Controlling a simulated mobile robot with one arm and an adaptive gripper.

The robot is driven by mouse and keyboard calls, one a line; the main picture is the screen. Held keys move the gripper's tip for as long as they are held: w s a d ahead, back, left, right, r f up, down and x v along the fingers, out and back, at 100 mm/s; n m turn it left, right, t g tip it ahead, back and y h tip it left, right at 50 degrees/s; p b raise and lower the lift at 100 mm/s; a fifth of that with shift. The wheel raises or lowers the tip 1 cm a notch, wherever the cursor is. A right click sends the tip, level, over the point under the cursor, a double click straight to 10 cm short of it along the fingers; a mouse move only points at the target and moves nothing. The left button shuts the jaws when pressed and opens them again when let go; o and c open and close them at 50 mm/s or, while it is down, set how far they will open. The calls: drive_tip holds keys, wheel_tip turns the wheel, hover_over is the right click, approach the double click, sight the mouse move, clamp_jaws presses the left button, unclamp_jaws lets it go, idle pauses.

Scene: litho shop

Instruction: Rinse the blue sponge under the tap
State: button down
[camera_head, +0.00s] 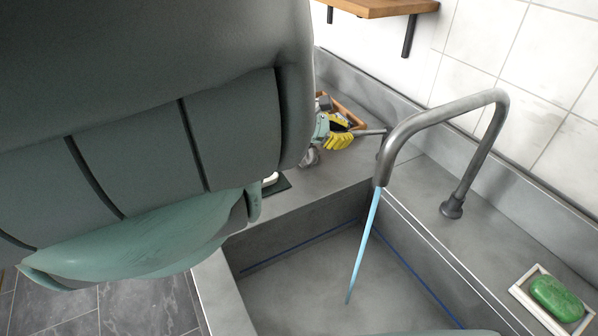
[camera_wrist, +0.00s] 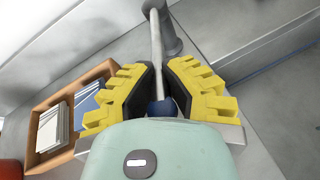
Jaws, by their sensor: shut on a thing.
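My gripper (camera_head: 343,137) has yellow fingers and sits behind the sink, left of the tap. In the wrist view my gripper (camera_wrist: 160,85) is closed around the grey lever (camera_wrist: 157,45), with a dark blue end piece (camera_wrist: 163,107) between the fingers. The lever also shows in the head view (camera_head: 372,132), joining the tap side. The curved grey tap (camera_head: 440,110) arches over the grey sink basin (camera_head: 310,270). A light blue water stream (camera_head: 364,240) runs from its spout into the basin. I cannot make out the blue sponge for certain in either view.
A wooden box (camera_wrist: 48,103) holds white and blue flat items, left of my gripper. A green soap bar (camera_head: 556,297) lies in a white dish (camera_head: 526,291) on the right ledge. A wooden shelf (camera_head: 385,8) is on the wall. My arm covers the upper left.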

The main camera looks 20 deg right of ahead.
drive_tip(key=shift+w+a+f, duration=0.1)
drive_tip(key=shift+w+a, duration=0.15)
drive_tip(key=c, duration=1.3)
unclamp_jaws()
drive_tip(key=shift+s+d, duration=0.15)
drive_tip(key=shift+d, duration=0.05)
drive_tip(key=o, duration=0.3)
drive_tip(key=shift+a, duration=0.1)
drive_tip(key=shift+w+a, duration=0.1)
drive_tip(key=shift+w, duration=0.1)
drive_tip(key=v, duration=1.1)
drive_tip(key=shift+a+r, duration=0.1)
drive_tip(key=shift+r, duration=0.15)
